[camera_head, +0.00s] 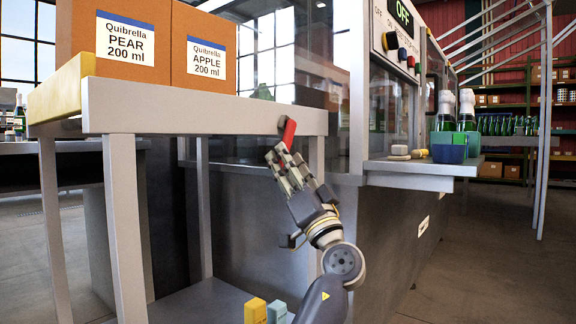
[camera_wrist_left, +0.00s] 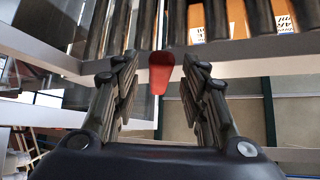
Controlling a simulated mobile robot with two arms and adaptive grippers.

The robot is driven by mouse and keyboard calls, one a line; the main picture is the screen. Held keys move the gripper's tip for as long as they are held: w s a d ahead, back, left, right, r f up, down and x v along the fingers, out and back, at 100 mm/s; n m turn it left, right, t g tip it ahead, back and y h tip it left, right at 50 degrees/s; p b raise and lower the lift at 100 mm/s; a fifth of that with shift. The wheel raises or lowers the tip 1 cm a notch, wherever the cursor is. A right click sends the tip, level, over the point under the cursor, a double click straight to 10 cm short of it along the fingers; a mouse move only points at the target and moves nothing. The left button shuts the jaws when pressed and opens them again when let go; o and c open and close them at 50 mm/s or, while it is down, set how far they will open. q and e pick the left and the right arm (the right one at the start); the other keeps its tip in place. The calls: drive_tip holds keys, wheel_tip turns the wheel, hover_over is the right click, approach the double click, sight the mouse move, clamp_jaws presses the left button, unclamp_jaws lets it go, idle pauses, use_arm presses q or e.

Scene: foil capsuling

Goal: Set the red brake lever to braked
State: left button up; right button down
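The red brake lever (camera_head: 288,133) is at the right end of the grey frame of the cart (camera_head: 205,115), just below its top edge. It hangs down, slightly tilted. In the left wrist view the lever (camera_wrist_left: 161,73) shows between the tips of my fingers, with space on both sides. My left gripper (camera_head: 284,160) is open, just below the lever and pointing up at it. I cannot see it touching the lever. The left gripper (camera_wrist_left: 160,60) also shows open in the left wrist view. My right gripper is not in view.
Two cardboard boxes, labelled PEAR (camera_head: 125,38) and APPLE (camera_head: 206,58), stand on the cart. A machine with a control panel (camera_head: 398,30) stands close on the right. Its side shelf (camera_head: 420,168) holds bottles and a blue bin (camera_head: 448,153). Yellow and blue blocks (camera_head: 255,311) are low in front.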

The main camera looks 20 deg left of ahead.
use_arm(q)
drive_tip(key=v, duration=1.2)
drive_tip(key=shift+w+f, duration=0.1)
drive_tip(key=shift+w, duration=0.1)
